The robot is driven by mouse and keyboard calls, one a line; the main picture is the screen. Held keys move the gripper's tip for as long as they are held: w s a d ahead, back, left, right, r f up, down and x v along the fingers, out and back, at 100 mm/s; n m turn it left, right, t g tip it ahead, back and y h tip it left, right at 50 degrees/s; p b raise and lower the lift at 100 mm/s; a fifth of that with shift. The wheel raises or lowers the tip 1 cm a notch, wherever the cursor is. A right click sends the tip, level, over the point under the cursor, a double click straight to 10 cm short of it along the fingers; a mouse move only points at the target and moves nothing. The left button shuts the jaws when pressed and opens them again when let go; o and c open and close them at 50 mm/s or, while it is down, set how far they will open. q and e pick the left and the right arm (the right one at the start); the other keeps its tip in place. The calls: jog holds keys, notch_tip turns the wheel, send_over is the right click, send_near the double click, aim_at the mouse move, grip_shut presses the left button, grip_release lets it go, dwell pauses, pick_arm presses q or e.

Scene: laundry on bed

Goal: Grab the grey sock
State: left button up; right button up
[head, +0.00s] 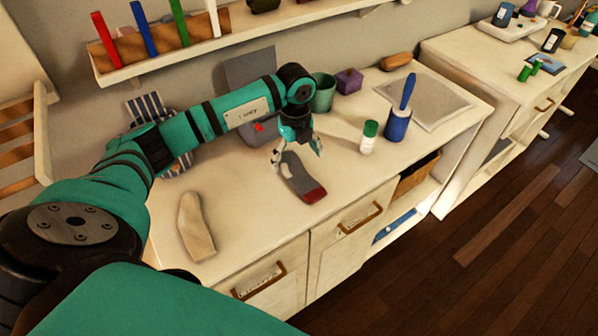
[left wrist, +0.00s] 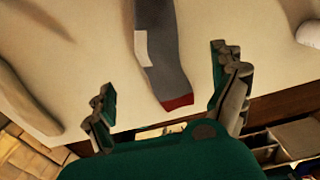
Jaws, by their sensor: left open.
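The grey sock (head: 293,172) lies on the cream counter top, with a dark red end towards the front edge. My left gripper (head: 296,153) is open and empty over the sock's far part in the head view. In the left wrist view the sock (left wrist: 164,65) lies between and beyond the spread fingers of the gripper (left wrist: 163,88), its red end nearest the gripper. A pale patch shows on the sock's side. The fingers do not appear to hold it. My right gripper is not in view.
A beige sock-like piece (head: 194,229) lies left on the counter (head: 240,205). A white bottle with green cap (head: 368,138) and a blue container (head: 398,124) stand to the right. A green cup (head: 323,93) and purple box (head: 349,81) stand behind. A shelf (head: 165,62) hangs above.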

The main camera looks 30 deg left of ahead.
aim_at(297, 171)
pick_arm(q)
jog(key=shift+f, duration=0.3)
notch_tip(297, 171, down, 4)
jog(key=shift+w+f+p, duration=0.1)
jog(key=shift+f+p, duration=0.1)
jog(key=shift+p, duration=0.6)
jog(key=shift+f, duration=0.25)
jog(key=shift+c, duration=0.6)
jog(key=c, duration=0.9)
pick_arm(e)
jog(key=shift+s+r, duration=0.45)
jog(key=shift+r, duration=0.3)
